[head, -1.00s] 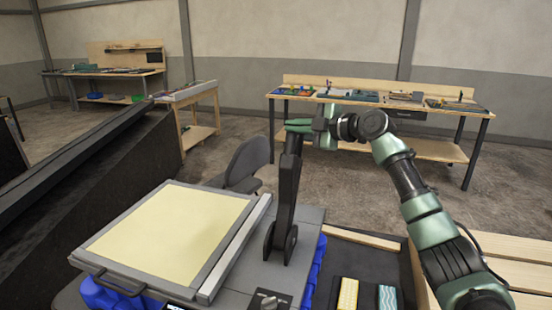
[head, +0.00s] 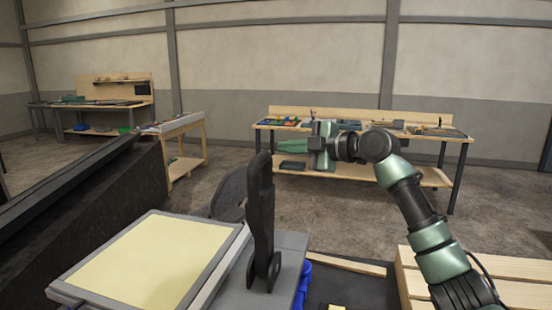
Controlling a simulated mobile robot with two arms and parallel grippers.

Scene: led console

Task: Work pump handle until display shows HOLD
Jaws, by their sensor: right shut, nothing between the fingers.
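The pump handle (head: 261,215) is a black lever standing nearly upright from a pivot on the grey console (head: 287,262) in the head view. My right gripper (head: 280,148) is shut and empty. Its green fingers point left at about the height of the handle's top, just right of it, with a small gap in the picture. Whether they touch in depth I cannot tell. The pale yellow panel (head: 146,262) in a grey frame lies left of the handle. The display is not in view, so its reading is hidden. My left gripper is not in view.
A dark tray (head: 350,285) lies right of the console, beside wooden slats (head: 530,285). A grey chair (head: 229,195) stands behind the console. A workbench (head: 350,170) with tools is farther back. A dark sloped structure (head: 100,215) is at left.

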